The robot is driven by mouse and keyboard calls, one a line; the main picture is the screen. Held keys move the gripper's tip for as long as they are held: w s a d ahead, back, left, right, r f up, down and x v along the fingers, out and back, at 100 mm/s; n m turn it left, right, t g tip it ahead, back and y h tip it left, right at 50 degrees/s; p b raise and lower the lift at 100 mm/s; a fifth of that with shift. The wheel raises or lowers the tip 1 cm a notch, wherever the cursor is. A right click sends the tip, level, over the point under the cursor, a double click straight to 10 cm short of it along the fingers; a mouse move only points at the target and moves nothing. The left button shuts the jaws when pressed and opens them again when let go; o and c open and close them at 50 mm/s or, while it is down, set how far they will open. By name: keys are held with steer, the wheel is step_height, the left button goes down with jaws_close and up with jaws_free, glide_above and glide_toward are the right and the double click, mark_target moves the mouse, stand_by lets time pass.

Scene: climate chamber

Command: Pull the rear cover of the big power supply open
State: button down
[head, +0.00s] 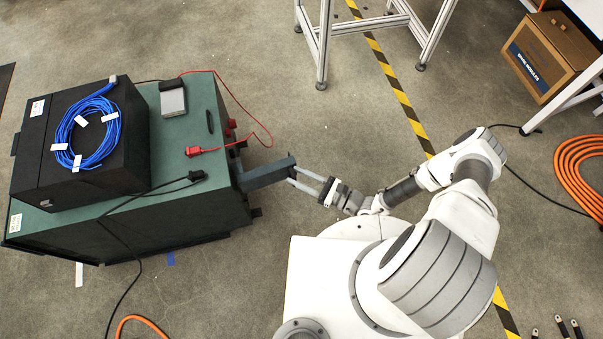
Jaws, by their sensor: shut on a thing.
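The big power supply (180,130) appears to be the green-topped cabinet on the floor at left. A dark grey-green panel (264,174), which looks like its rear cover, sticks out from the cabinet's right side. My gripper (292,174) reaches in from the right, and its two long fingers are shut on the outer end of this cover. The fingertips partly hide that end. The cover's hinge and the opening behind it cannot be made out from above.
A black box (128,172) with a coiled blue cable (112,142) sits on the cabinet. A red lead (262,126) loops near the cover. A white-legged table frame (323,45) stands at the top. A cardboard box (560,55) and orange hose (570,165) lie right. Floor above the cover is clear.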

steer(key=shift+s+a+r+g+y, duration=0.1)
steer(key=shift+s+a+g+y, duration=0.25)
steer(key=shift+s+a, duration=0.75)
steer(key=c, duration=0.8)
jaws_free()
steer(key=shift+a, duration=0.1)
steer(key=shift+d, duration=0.45)
steer(key=shift+c, duration=0.4)
steer(key=w+p+v, duration=0.1)
steer(key=v, duration=0.6)
steer(key=shift+d, duration=0.45)
steer(key=shift+w+d+r, duration=0.1)
